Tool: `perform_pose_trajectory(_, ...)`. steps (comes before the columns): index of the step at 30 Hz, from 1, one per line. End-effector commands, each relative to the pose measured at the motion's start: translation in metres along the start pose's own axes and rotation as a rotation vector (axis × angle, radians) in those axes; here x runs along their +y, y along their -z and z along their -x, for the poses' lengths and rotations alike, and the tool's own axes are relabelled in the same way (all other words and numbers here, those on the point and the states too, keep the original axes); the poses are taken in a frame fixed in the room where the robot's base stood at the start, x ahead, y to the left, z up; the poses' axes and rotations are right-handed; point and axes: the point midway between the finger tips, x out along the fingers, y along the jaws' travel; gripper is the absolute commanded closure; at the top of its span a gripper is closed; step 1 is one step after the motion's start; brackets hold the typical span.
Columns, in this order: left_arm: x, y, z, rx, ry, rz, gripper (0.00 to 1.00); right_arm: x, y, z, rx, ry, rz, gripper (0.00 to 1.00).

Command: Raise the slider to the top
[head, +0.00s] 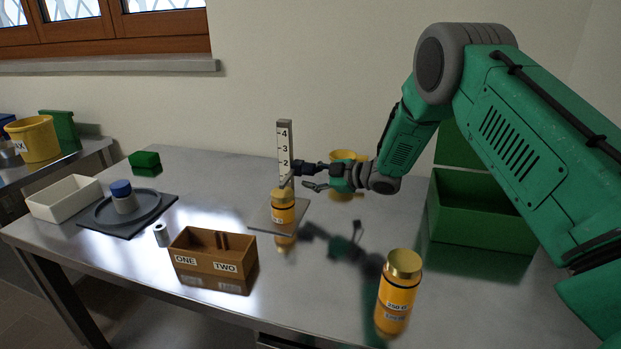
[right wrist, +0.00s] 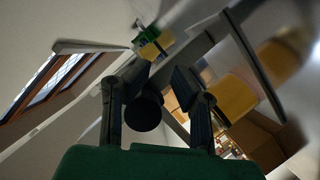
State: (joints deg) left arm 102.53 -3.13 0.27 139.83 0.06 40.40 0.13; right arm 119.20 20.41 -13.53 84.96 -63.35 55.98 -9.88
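A grey upright post (head: 284,150) with a white scale marked 2, 3 and 4 stands on a square metal plate (head: 262,220). My right gripper (head: 304,178) comes in from the right at the post's lower part, near the mark 2. Its two fingers are apart. The slider is hard to tell from the dark fingertips beside the post. A yellow canister (head: 283,208) stands on the plate in front of the post, below the gripper. In the right wrist view a dark round shape (right wrist: 143,111) shows between the spread fingers. My left gripper is not in view.
A yellow canister with a gold lid (head: 398,295) stands at the front. A brown two-part box (head: 213,265), a dark mat (head: 90,222) and a white tray (head: 65,199) are to the left. A green bin (head: 475,235) is to the right.

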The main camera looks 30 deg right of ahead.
Motion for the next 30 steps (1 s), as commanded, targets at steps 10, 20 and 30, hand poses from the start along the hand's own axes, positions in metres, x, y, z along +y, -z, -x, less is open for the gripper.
perform_pose_trajectory(10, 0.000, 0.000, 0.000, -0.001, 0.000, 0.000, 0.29, -0.001, 0.007, -0.006, 0.013, 0.005, 0.005, 0.51)
perform_pose_trajectory(20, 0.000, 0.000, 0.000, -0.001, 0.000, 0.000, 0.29, 0.000, 0.005, -0.005, 0.013, 0.004, 0.002, 0.51)
perform_pose_trajectory(30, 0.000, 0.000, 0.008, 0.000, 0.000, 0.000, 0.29, -0.001, 0.012, 0.009, 0.014, 0.004, 0.007, 0.51)
